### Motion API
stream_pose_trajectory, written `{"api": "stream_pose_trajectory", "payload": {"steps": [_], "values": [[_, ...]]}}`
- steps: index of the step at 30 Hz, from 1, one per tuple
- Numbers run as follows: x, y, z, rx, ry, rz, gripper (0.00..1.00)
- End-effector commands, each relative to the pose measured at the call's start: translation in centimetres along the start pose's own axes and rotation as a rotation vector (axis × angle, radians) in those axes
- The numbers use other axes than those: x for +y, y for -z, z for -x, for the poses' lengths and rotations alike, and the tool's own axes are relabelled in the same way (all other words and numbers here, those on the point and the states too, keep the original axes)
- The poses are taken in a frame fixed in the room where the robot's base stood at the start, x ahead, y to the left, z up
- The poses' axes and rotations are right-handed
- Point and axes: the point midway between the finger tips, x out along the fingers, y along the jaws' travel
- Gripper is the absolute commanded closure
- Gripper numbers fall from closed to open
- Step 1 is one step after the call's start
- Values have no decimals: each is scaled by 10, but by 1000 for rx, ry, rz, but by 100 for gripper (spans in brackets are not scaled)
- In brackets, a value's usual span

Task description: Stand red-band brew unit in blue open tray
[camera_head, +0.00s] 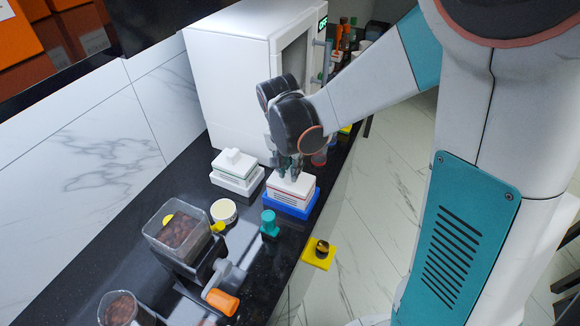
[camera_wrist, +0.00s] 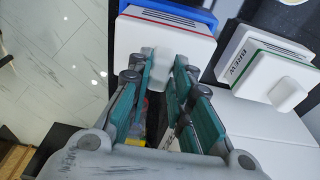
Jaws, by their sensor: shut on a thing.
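The red-band brew unit (camera_head: 291,188) is a white block with a thin red band, and its white top shows in the wrist view (camera_wrist: 134,34). It is upright and sits in or right over the blue open tray (camera_head: 289,208); I cannot tell whether it rests on the floor of the tray. The tray's blue rim shows beyond the unit in the wrist view (camera_wrist: 197,14).
A similar green-band unit (camera_head: 235,163) stands in a white tray to the left. A white machine (camera_head: 232,75) rises behind. A teal knobbed piece (camera_head: 269,223), a round container (camera_head: 224,211) and a bean hopper (camera_head: 178,236) stand nearer. A yellow piece (camera_head: 319,255) juts at the counter edge.

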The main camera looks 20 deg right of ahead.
Motion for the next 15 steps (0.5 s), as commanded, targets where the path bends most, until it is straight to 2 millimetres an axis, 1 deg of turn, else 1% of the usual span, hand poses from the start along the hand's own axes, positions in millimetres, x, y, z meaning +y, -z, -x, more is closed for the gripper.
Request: {"api": "stream_pose_trajectory", "payload": {"steps": [15], "values": [[0, -2, -10, 0, 0, 0, 100]]}}
